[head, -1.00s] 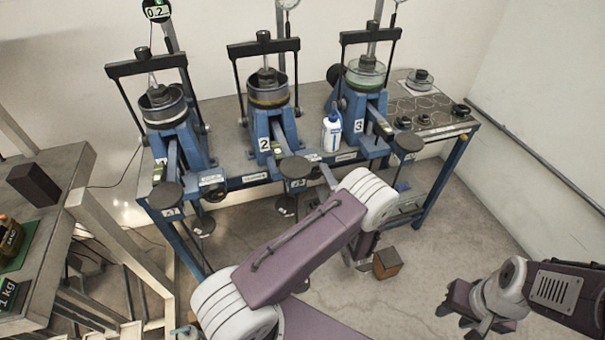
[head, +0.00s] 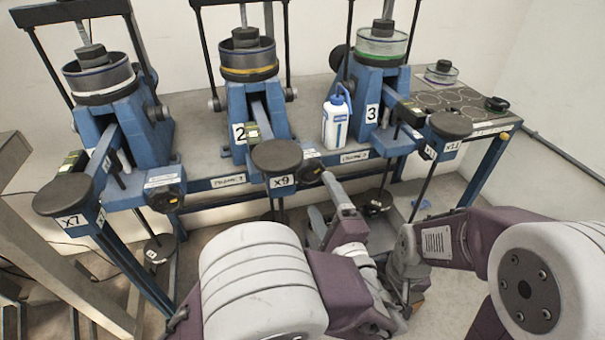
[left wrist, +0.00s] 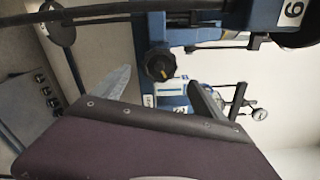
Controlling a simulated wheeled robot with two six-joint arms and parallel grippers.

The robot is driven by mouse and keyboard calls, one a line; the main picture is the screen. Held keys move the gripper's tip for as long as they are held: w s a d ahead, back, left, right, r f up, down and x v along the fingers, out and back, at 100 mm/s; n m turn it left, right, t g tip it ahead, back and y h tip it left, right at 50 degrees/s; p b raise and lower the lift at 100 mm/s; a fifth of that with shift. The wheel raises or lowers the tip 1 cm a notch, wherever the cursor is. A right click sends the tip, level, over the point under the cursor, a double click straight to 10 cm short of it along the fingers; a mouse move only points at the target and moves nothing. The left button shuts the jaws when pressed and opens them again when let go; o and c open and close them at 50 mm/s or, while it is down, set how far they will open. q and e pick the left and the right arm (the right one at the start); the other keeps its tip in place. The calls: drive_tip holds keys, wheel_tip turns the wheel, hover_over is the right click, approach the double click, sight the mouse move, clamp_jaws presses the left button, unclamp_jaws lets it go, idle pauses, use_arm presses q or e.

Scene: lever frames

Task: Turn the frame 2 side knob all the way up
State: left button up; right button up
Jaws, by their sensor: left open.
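The frame 2 lever frame (head: 232,98) is the middle blue one, with a black disc marked x9 (head: 277,157) at its front. Its dark side knob (head: 312,170) is just right of that disc, partly hidden. In the left wrist view a round black knob with a yellow mark (left wrist: 160,65) faces the camera. My left gripper (head: 322,202) is open, just below and in front of the knob. In the left wrist view its fingers (left wrist: 160,90) are spread to either side of the knob, with no visible contact. My right gripper (head: 402,285) is low beside the left wrist; its jaws are unclear.
Lever frame 3 (head: 372,92) stands to the right and another lever frame (head: 120,110) to the left, each with a front disc. A white and blue bottle (head: 337,118) stands between frames 2 and 3. Hanging weights (head: 376,201) are below the bench edge.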

sight(311, 175)
use_arm(q)
drive_tip(key=p+x, duration=0.1)
drive_tip(key=x, duration=0.8)
drive_tip(key=shift+f, duration=0.15)
drive_tip(key=c, duration=0.4)
clamp_jaws()
drive_tip(key=shift+w, duration=0.15)
